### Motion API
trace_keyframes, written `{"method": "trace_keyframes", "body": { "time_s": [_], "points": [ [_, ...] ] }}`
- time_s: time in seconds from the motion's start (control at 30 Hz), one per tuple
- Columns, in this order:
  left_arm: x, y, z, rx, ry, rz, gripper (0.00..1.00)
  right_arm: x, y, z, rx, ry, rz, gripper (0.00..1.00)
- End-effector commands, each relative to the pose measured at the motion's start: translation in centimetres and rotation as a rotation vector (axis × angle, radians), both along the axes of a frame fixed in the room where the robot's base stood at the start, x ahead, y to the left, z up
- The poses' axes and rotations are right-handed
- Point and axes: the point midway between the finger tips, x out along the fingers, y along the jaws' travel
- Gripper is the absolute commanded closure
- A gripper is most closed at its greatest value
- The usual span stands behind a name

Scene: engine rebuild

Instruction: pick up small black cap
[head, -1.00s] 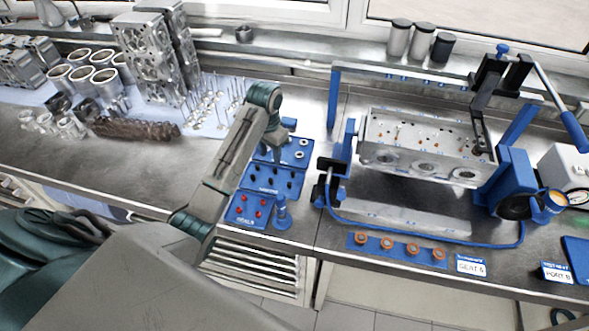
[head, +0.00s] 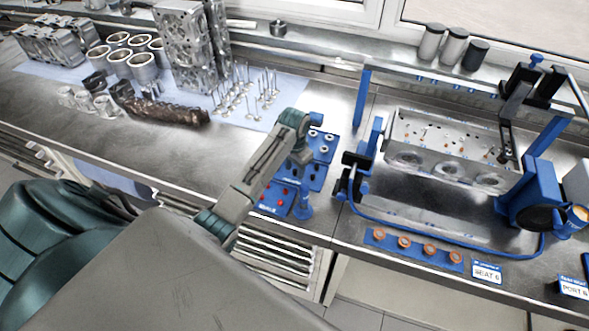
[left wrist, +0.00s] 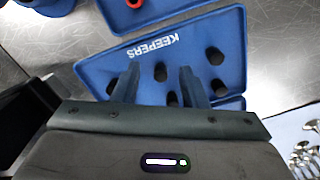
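Several small black caps stand on a blue tray (left wrist: 226,38) lettered KEEPERS in the left wrist view. One black cap (left wrist: 160,72) shows between my left gripper's fingertips, and another (left wrist: 215,56) stands to the right of them. More black caps lie partly hidden behind the gripper's body and fingers. My left gripper (left wrist: 160,80) is open, its two fingers apart above the tray, with nothing visibly held. In the head view my left gripper (head: 301,155) is over the blue trays and hides part of them. My right gripper is not in view.
A blue tray with red seals (head: 275,200) and a blue upright tool (head: 305,202) are in front of the keepers tray. A cylinder head (head: 445,140) in a blue-framed fixture stands to the right. Valves (head: 240,92) stand on a cloth behind left.

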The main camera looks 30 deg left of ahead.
Motion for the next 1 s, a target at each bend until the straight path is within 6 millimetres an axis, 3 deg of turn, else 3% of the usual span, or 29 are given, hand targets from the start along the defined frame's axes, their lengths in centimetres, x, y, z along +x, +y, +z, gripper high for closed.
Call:
{"method": "trace_keyframes", "body": {
  "time_s": [0.2, 0.4, 0.43, 0.77, 1.0],
  "points": [
    [0.0, 0.0, -0.2, 0.000, -0.001, 0.000, 0.61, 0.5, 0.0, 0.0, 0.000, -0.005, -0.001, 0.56],
    [0.0, 0.0, -0.2, 0.000, -0.001, 0.000, 0.98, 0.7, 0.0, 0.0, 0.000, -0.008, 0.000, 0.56],
    [0.0, 0.0, -0.2, 0.000, -0.001, 0.000, 1.00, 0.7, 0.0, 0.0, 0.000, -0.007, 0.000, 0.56],
    [0.1, 0.0, 0.1, 0.001, -0.002, 0.000, 1.00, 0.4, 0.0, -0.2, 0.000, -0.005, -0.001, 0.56],
    [0.2, 0.0, 3.8, 0.003, -0.008, -0.001, 1.00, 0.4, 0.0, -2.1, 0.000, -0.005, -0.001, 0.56]
  ]
}}
